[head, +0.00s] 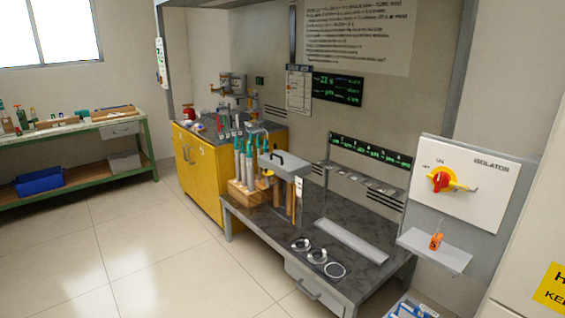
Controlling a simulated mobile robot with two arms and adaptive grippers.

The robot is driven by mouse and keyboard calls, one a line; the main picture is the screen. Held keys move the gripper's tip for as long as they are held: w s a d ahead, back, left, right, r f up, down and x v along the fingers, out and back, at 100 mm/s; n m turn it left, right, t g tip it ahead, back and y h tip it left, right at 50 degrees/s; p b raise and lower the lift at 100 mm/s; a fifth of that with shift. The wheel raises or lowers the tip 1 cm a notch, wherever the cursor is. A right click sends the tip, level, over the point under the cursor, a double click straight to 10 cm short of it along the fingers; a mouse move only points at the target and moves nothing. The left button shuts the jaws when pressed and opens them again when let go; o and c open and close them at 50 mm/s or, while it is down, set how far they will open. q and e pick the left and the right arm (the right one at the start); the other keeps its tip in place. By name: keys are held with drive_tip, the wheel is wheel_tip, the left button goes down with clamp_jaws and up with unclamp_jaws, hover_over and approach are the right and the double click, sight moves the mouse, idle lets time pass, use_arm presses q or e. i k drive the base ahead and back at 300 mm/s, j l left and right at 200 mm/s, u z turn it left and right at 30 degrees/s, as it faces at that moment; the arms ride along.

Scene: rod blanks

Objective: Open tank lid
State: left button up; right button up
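A grey lid-like plate (276,164) with a dark arched handle (282,155) is at the back left of the dark-topped table. It looks level and sits above brownish upright parts (291,208). What is under it is small and partly hidden, so I cannot tell whether it is seated on a tank. A white tag (298,187) hangs at its right side. Neither of my grippers is in the head view.
A wooden block with teal-handled tools (243,190) stands left of the lid. Several metal rings (317,256) and a grey channel (351,241) lie on the table (275,228). A yellow cabinet (200,180) stands behind; an isolator panel (470,190) is at right. Floor at left is clear.

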sight(287, 166)
drive_tip(key=i+u, duration=0.2)
drive_tip(key=i, duration=0.45)
drive_tip(key=i+u, duration=0.2)
drive_tip(key=i, duration=0.45)
drive_tip(key=i+l+u, duration=0.2)
drive_tip(key=i, duration=0.45)
drive_tip(key=i+z, duration=0.4)
drive_tip(key=i+j+z, duration=0.1)
drive_tip(key=i+z, duration=0.3)
drive_tip(key=i+j+z, duration=0.35)
drive_tip(key=i+l, duration=0.05)
drive_tip(key=l, duration=0.05)
